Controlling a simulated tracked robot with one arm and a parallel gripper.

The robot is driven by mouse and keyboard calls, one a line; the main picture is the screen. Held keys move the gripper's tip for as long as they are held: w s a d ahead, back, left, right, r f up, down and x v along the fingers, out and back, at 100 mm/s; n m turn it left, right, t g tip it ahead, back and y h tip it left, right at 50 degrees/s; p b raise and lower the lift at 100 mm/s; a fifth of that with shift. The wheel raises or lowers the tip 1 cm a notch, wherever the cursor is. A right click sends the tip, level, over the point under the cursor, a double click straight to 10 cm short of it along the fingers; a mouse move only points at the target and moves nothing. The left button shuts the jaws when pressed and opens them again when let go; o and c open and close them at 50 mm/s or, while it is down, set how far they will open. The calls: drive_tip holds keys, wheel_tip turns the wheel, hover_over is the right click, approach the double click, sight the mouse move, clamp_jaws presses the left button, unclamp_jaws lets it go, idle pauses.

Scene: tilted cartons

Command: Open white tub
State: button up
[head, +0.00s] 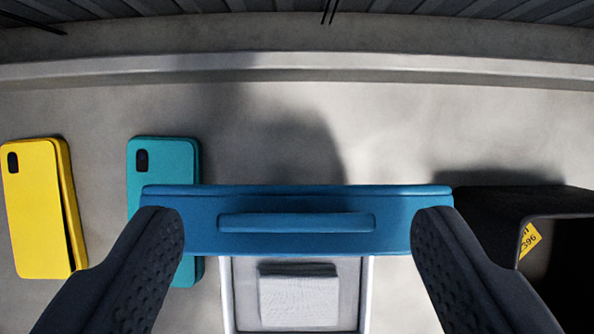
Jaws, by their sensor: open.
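The white tub (366,297) shows at the bottom middle, below a blue lid (297,247). Its inside is partly visible from above, with a pale block-like thing (299,300) in it. The blue lid has a long raised bar handle (297,222) and looks wider than the tub. It covers the far part of the tub, so I cannot tell whether they touch there. My gripper (298,225) is open, one dark finger at each end of the lid. The fingertips overlap the lid's ends in the picture; contact is unclear.
A yellow phone-like case (38,210) and a teal one (163,165) lie at left, the teal one partly behind the lid. A dark open box (480,215) with a yellow label (529,238) stands at right. A pale ledge (300,68) runs across the back.

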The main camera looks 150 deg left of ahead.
drive_tip(key=shift+w+f, duration=0.25)
drive_tip(key=shift+f, duration=0.25)
drive_tip(key=c, duration=1.4)
drive_tip(key=shift+s+d+b, duration=0.1)
drive_tip(key=shift+b, duration=0.3)
